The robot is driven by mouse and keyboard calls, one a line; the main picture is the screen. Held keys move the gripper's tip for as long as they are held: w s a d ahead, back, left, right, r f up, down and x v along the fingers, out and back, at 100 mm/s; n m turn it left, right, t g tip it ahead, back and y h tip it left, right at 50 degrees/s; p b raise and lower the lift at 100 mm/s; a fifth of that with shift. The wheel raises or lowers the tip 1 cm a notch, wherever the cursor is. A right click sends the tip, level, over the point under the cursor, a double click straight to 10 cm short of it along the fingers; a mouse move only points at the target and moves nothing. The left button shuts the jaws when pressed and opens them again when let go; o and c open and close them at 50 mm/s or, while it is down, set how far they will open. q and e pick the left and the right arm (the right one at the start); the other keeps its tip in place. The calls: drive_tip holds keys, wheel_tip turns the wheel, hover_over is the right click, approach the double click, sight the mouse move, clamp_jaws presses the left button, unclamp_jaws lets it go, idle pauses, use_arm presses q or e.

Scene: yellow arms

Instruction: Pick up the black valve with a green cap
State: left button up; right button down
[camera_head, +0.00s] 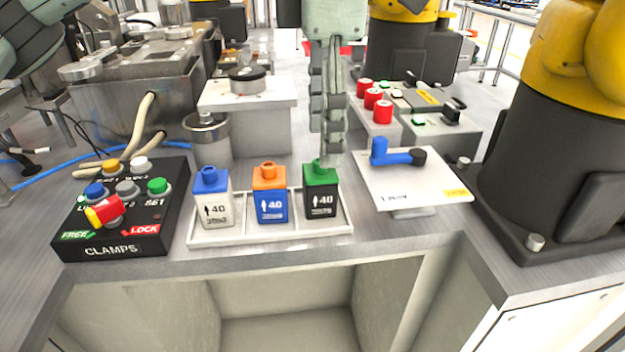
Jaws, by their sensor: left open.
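The black valve with a green cap (321,202) stands upright at the right end of a white tray (270,237). A white valve with a blue cap (212,207) and a blue valve with an orange cap (271,205) stand to its left in the same tray. My left gripper (326,143) points down over the black valve, open. Its nearer fingertip overlaps the right side of the green cap in the picture. I cannot tell whether it touches the cap. My right gripper is not in view.
A black clamp button box (125,212) stands left of the tray. A white panel with a blue handle (400,159) is close on the right. Red buttons (372,97) are behind it. A yellow and black robot arm (545,130) fills the right side.

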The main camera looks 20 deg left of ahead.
sight(319, 171)
use_arm(q)
drive_tip(key=f, duration=0.5)
drive_tip(key=shift+s+a+f+p, duration=0.2)
drive_tip(key=shift+s+f+p, duration=0.1)
drive_tip(key=shift+s, duration=0.05)
drive_tip(key=shift+f, duration=0.4)
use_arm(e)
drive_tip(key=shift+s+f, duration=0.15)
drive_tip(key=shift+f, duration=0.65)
use_arm(q)
drive_tip(key=shift+c, duration=0.2)
drive_tip(key=c, duration=1.3)
drive_tip(key=shift+o, duration=0.2)
drive_tip(key=shift+r, duration=0.1)
